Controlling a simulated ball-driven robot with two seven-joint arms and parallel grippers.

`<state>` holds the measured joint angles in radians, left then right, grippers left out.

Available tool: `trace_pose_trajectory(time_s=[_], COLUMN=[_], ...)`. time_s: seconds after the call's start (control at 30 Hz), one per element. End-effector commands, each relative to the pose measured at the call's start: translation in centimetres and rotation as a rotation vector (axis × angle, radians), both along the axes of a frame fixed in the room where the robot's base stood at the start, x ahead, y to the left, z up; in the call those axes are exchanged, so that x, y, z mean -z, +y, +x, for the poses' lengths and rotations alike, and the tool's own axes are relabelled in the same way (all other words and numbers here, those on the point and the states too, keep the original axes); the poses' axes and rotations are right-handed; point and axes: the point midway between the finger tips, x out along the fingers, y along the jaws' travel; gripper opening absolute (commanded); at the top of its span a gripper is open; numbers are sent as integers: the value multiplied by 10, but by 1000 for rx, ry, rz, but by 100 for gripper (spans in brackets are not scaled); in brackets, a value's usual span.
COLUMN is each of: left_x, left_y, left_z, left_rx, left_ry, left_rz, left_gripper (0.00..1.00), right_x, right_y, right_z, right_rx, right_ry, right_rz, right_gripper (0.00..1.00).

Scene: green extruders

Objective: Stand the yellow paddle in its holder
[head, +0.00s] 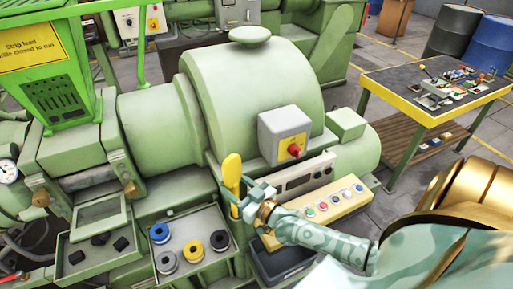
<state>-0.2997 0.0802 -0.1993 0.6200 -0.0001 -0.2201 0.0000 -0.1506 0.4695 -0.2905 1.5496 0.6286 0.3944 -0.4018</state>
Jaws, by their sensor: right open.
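The yellow paddle (232,170) stands upright near the middle of the head view, in front of the large green machine housing. Its broad rounded end is up, and its lower part runs down behind or beside my right gripper's fingers. My right gripper (246,193) is open and right at the paddle's lower part. I cannot tell whether the fingers are around the paddle or only beside it. The holder cannot be made out clearly; the paddle's foot is partly hidden by the gripper. My left gripper is not in view.
A control panel with buttons (318,212) and a grey box with a red knob (285,136) are just right of the gripper. A tray (205,262) with several spools lies lower left. A dark bin (280,262) is below my arm. A yellow-edged table (440,113) stands at right.

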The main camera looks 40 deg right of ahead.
Motion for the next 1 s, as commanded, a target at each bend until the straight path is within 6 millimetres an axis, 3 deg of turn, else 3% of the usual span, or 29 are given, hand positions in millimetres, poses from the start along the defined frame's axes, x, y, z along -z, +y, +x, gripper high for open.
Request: trace_pose_trajectory(time_s=[0.3, 0.5, 0.7, 1.0], left_x=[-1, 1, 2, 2], left_y=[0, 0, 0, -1], left_z=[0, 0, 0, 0], left_rx=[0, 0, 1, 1], left_ry=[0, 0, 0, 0], left_rz=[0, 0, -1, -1], left_gripper=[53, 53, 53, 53], right_x=[3, 3, 3, 2], right_y=[-13, -19, -23, -23], right_z=[-83, -126, -145, -147], right_rx=[-1, -2, 0, 0], right_ry=[5, 3, 0, -1], right_rz=[0, -1, 0, 1], right_gripper=[52, 52, 52, 52])
